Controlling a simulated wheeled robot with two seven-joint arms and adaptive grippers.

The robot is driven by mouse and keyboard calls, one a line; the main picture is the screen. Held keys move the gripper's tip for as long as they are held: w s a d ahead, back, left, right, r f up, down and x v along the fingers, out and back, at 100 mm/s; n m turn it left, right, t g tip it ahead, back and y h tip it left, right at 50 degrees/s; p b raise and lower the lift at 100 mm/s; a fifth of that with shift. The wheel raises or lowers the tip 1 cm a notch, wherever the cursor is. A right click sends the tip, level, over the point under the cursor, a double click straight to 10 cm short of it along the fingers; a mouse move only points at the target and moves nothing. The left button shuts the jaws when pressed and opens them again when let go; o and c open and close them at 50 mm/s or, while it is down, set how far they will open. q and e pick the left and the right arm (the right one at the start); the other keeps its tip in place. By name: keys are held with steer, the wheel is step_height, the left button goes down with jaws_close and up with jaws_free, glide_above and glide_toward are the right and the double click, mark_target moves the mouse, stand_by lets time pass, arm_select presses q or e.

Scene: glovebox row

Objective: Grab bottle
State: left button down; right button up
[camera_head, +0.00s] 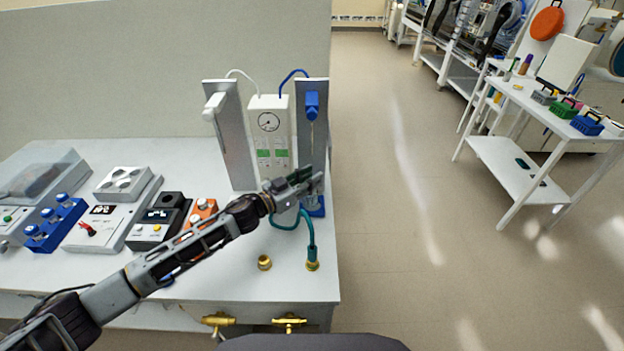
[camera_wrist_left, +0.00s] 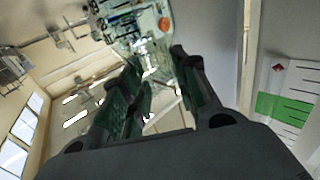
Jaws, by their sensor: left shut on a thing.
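My left gripper (camera_head: 300,184) reaches in from the left to the foot of the blue-headed dispenser stand at the right end of the bench. It is shut on a bottle (camera_head: 313,201), which looks clear and bluish and is mostly hidden by the fingers. The bottle is low at the stand, by a blue base; I cannot tell if it touches that base. In the left wrist view the green-padded fingers (camera_wrist_left: 137,105) show with a gap between them, and the bottle is hard to make out there. My right gripper is not in view.
The stand with the blue head (camera_head: 312,105) rises behind the gripper, beside a white gauge box (camera_head: 269,125) and a white-headed stand (camera_head: 230,140). A teal hose (camera_head: 310,235) and a brass ring (camera_head: 264,262) are in front. Several instruments fill the bench's left. Open floor lies right.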

arm_select(q)
steer(key=shift+s+a, duration=0.2)
steer(key=shift+a, duration=0.1)
steer(key=shift+s+a, duration=0.5)
steer(key=shift+a, duration=0.05)
steer(key=b+v, duration=0.2)
steer(key=v, duration=1.2)
steer(key=shift+a, duration=0.2)
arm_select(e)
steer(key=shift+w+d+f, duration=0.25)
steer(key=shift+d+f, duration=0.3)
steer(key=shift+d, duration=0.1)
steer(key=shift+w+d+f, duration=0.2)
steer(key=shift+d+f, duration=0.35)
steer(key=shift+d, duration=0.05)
arm_select(q)
steer(key=shift+s+a+r, duration=0.1)
steer(key=shift+s+a, duration=0.05)
steer(key=shift+s, duration=0.1)
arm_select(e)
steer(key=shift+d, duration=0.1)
